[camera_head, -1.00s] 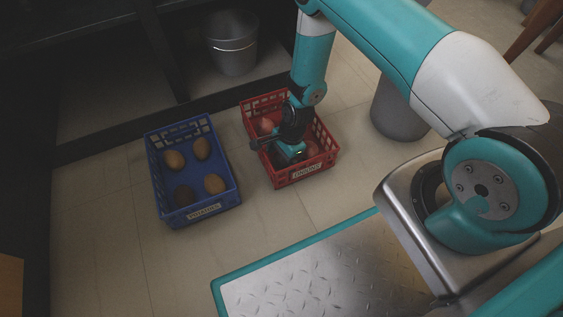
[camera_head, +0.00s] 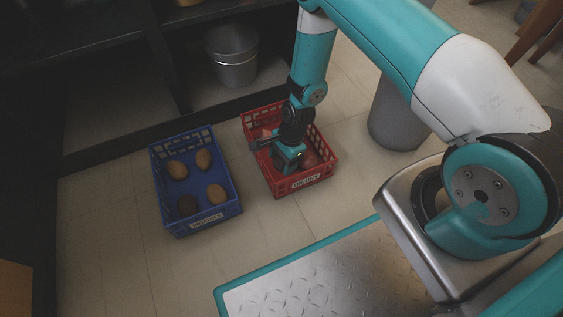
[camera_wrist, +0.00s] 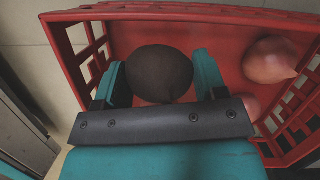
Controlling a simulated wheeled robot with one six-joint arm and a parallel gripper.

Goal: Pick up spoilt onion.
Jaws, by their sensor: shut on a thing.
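The spoilt onion (camera_wrist: 160,74) is a dark brown, round bulb in the wrist view. It sits between the two teal fingers of my gripper (camera_wrist: 157,66), which is shut on it. The red crate (camera_wrist: 135,12) lies around and below it. In the head view my gripper (camera_head: 288,158) reaches down into the red crate (camera_head: 318,179), which carries an onions label. The dark onion is hidden there by the gripper. A pinkish sound onion (camera_wrist: 270,61) lies to the right in the wrist view, apart from the fingers. Another (camera_wrist: 245,106) shows partly at the crate's right side.
A steel bucket (camera_head: 232,60) stands behind, by the dark shelf. A grey bin (camera_head: 396,118) stands to the right. The floor in front of the crates is clear.

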